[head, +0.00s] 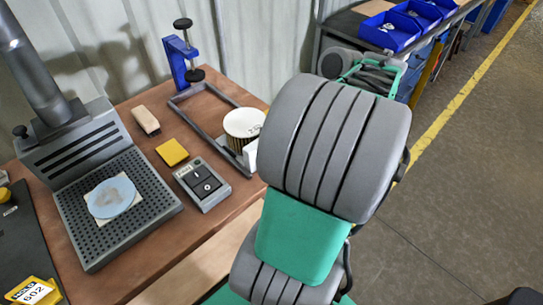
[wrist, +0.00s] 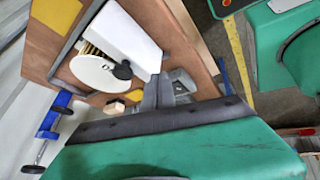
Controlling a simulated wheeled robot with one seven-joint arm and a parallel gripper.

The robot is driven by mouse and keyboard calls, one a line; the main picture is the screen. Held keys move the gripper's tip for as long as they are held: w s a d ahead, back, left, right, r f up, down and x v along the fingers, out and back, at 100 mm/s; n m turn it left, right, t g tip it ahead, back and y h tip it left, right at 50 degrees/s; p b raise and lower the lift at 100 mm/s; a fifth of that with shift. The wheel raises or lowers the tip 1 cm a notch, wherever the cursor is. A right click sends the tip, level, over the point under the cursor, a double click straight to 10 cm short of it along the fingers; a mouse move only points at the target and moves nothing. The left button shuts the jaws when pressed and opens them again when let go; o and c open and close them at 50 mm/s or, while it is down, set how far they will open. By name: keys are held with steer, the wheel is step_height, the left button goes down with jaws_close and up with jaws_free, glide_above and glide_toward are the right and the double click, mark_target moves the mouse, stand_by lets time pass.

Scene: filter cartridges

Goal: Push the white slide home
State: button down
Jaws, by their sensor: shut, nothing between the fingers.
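The white slide (wrist: 127,38) shows in the wrist view as a plain white block beside the pleated filter cartridge (wrist: 94,74) with its round white cap. In the head view, a small part of the white slide (head: 250,156) shows at the cartridge's (head: 243,123) lower right, the rest cut off by my arm. My gripper (wrist: 158,80) is shut and empty, its grey fingertips close to the slide's near end. I cannot tell whether they touch. In the head view my gripper is hidden behind my arm.
A grey frame (head: 181,97) with a blue clamp (head: 181,57) surrounds the cartridge area. A switch box (head: 202,184), yellow block (head: 172,152) and perforated tray (head: 119,209) stand to the left on the brown bench. Blue bins (head: 389,31) are at the back right.

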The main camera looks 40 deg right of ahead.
steer(key=s+d+n+t, duration=0.1)
steer(key=s+d+n, duration=0.2)
steer(key=s+d, duration=0.3)
steer(key=w+a+f+b, duration=0.1)
steer(key=w+f, duration=0.1)
steer(key=w+a+f+b, duration=0.1)
steer(key=w+a+f, duration=0.1)
steer(key=w+f, duration=0.1)
steer(key=w+a+f+b, duration=0.1)
steer(key=w+a+f, duration=0.1)
steer(key=shift+w+a+f, duration=0.1)
steer(key=shift+w+f, duration=0.1)
steer(key=shift+f, duration=0.15)
steer(key=shift+w, duration=0.4)
